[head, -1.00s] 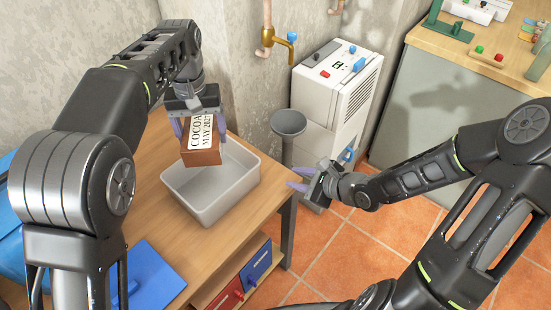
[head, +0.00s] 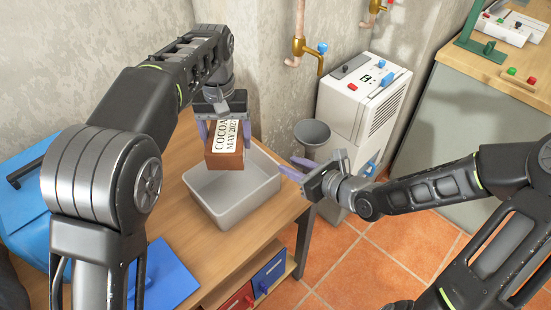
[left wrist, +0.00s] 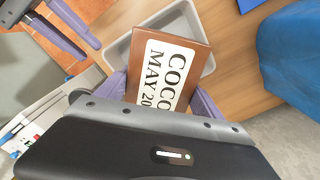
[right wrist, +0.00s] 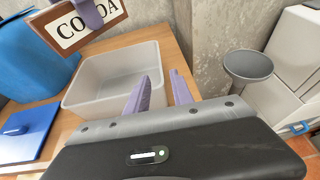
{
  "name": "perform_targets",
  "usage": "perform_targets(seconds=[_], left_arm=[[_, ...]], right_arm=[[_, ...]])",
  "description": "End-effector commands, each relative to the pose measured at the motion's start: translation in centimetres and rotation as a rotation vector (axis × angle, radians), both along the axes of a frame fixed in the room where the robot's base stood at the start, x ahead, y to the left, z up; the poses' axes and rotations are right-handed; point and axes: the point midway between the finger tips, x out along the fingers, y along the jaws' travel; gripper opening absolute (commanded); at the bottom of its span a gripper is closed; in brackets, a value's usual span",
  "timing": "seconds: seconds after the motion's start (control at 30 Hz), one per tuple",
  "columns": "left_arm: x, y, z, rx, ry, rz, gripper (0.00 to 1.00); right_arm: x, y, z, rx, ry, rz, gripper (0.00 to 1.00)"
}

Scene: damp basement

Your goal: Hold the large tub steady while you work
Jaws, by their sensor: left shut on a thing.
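The large grey tub (head: 237,207) stands empty on the wooden table near its right edge; it also shows in the right wrist view (right wrist: 105,90). My left gripper (head: 222,130) is shut on a brown box (head: 226,162) with a white label reading COCOA and a MAY date. In the head view the box covers part of the tub's back left rim. My right gripper (head: 292,170) is open and empty at the tub's right corner. In the right wrist view its fingers (right wrist: 160,92) are apart, one overlapping the tub's side. I cannot tell if they touch it.
A blue folder-like slab (head: 165,275) and a blue bag (head: 25,190) lie on the table's left. A grey funnel-topped stand (head: 312,133) and a white dehumidifier-like machine (head: 350,110) stand behind the table's right edge. Red and blue drawers (head: 268,275) sit below.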

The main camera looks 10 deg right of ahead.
Motion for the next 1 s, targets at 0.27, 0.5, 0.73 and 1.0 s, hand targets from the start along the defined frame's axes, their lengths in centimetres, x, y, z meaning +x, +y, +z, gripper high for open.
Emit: perform_targets(seconds=[0.27,0.5,0.73,1.0], left_arm=[[0.0,0.0,0.0,0.0,-0.001,0.0,0.24],[0.0,0.0,0.1,0.0,-0.001,0.0,0.24],[0.0,0.0,0.1,0.0,-0.001,0.0,0.24],[0.0,0.0,0.1,0.0,-0.001,0.0,0.24]], right_arm=[[3.7,2.7,-2.0,0.002,0.004,0.006,0.28],[6.9,4.5,-3.4,0.0,0.001,0.004,0.28],[8.0,5.1,-4.0,-0.002,0.002,0.002,0.28],[8.1,5.1,-4.1,-0.001,0.003,0.001,0.27]])
